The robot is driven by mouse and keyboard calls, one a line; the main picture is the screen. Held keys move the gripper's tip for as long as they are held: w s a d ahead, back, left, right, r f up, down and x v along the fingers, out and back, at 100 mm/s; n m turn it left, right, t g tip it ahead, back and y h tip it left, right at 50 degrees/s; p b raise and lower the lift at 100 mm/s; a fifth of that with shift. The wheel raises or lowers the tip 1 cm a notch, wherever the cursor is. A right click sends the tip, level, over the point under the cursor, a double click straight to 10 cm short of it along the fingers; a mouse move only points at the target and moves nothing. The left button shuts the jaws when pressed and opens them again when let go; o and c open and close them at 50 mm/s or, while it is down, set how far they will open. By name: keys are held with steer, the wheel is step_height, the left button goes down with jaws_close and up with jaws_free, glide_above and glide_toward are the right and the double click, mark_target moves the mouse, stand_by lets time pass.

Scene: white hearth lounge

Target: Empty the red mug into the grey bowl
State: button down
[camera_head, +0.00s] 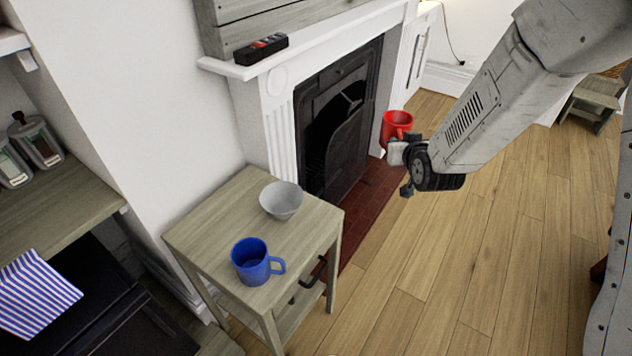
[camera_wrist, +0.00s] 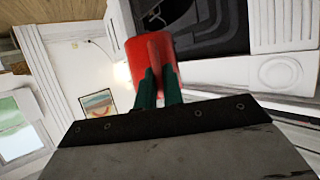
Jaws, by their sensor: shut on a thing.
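The red mug (camera_head: 397,124) is held in the air by my gripper (camera_head: 399,148), in front of the fireplace in the head view. It looks upright there, and its contents cannot be made out. In the wrist view the red mug (camera_wrist: 139,50) sits at the tips of the two green fingers of my gripper (camera_wrist: 157,78), which are shut on it. The grey bowl (camera_head: 281,199) stands on a small wooden table (camera_head: 215,215) at the lower left of the head view, well apart from the mug. The bowl's inside is only partly visible.
A blue mug (camera_head: 252,262) stands on the same table, just in front of the bowl. A white mantelpiece (camera_head: 300,58) with a dark object (camera_head: 262,48) on it rises behind. A counter (camera_head: 50,205) is at the far left. Open wooden floor lies right of the table.

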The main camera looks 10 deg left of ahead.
steer(key=s+a+f+n+y, duration=0.1)
steer(key=s+a+f+n, duration=0.1)
steer(key=a+n, duration=0.3)
steer(key=s+a+f+n+y, duration=0.1)
steer(key=s+a+f+n, duration=0.2)
steer(key=s+a+n, duration=0.2)
steer(key=s+a+f+n+y, duration=0.1)
steer(key=s+a+f+n, duration=0.2)
steer(key=a+n, duration=0.4)
steer(key=shift+s+a, duration=0.75)
steer(key=shift+a, duration=0.4)
steer(key=shift+s, duration=0.1)
steer(key=shift+s+r+t, duration=0.1)
steer(key=shift+r+t, duration=0.1)
steer(key=shift+t, duration=0.4)
steer(key=shift+r+n, duration=0.15)
steer(key=shift+n, duration=0.15)
stand_by(0.3)
